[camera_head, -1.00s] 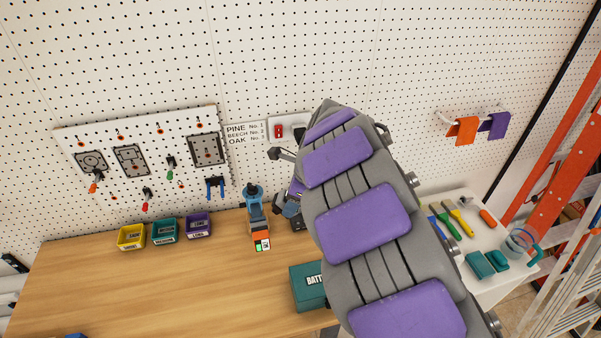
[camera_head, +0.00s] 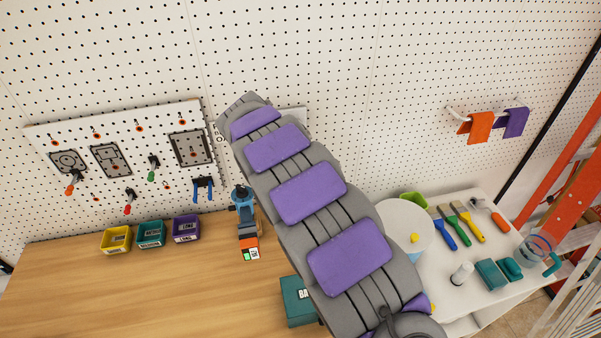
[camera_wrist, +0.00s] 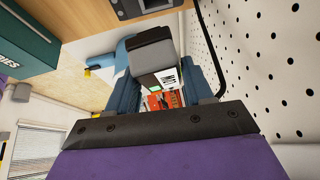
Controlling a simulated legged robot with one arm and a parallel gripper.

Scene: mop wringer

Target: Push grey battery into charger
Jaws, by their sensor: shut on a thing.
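In the wrist view my gripper (camera_wrist: 166,92) is shut on the grey battery (camera_wrist: 152,50), a dark grey block with a white label held between its two blue-grey fingers. A dark grey device with a small panel, perhaps the charger (camera_wrist: 140,8), is cut off at the top edge, apart from the battery. Small orange and green patches show below the label; I cannot tell what they belong to. In the head view my arm hides the gripper, the battery and the charger's place.
A blue tool with an orange base (camera_head: 248,228) stands on the wooden bench (camera_head: 150,295), left of my arm. A teal battery box (camera_head: 297,301) is close beside the arm. Yellow (camera_head: 116,240), teal (camera_head: 150,235) and purple (camera_head: 186,229) bins line the back. The pegboard wall (camera_wrist: 280,75) is close on the right.

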